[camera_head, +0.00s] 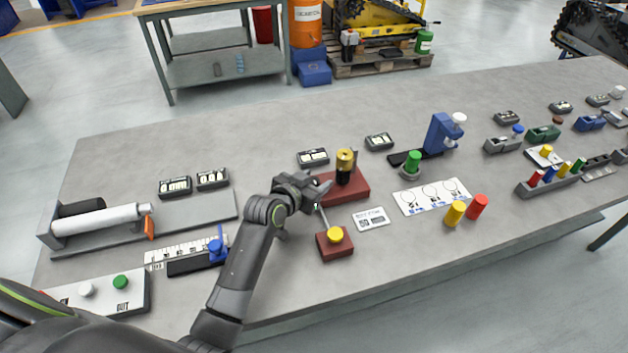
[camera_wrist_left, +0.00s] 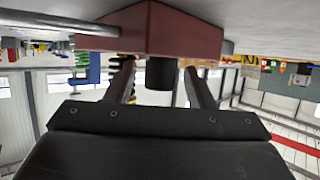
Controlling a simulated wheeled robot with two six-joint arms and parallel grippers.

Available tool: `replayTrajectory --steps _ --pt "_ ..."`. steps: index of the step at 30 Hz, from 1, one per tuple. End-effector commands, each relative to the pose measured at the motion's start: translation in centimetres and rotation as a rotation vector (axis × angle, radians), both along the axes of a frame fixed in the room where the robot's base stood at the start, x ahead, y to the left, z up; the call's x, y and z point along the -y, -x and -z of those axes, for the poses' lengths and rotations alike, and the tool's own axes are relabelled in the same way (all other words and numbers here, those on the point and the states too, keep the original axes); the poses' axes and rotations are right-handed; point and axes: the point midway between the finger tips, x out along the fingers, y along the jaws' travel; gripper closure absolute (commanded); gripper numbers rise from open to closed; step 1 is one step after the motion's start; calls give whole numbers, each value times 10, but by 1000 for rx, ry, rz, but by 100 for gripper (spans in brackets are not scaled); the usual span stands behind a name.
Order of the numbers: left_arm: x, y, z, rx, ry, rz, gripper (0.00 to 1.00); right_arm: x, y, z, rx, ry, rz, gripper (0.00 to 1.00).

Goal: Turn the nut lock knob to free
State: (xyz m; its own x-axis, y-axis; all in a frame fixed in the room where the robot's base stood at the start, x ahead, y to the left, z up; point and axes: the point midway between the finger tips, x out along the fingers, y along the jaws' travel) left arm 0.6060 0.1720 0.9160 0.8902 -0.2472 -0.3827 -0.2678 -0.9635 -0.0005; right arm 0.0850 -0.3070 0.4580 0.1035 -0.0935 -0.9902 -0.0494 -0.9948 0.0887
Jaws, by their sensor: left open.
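A dark red block (camera_head: 356,190) stands on the table near its middle and bears an upright black and gold cylinder (camera_head: 346,160). In the left wrist view the red block (camera_wrist_left: 185,33) is close, at the top of the upside-down picture. A short black round knob (camera_wrist_left: 160,73) sticks out from it, between the two finger lines. My left gripper (camera_head: 318,188) is open at the left side of the block. I cannot tell whether its fingers touch the knob, nor how the knob is turned. My right gripper is not in view.
In front is a smaller red block with a yellow button (camera_head: 335,234) and a thin rod, close to my left arm. A printed card (camera_head: 371,219) lies to the right. A grey tray with a white cylinder (camera_head: 95,220) is at left.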

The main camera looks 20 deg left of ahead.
Motion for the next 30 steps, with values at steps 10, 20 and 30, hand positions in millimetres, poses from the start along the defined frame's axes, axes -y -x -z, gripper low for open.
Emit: replayTrajectory --steps 10,20,30 --pt "0 0 0 0 0 0 88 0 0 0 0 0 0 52" --pt "-1 -1 2 -2 -1 59 96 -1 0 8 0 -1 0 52" --pt "0 0 0 0 1 133 96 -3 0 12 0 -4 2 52"
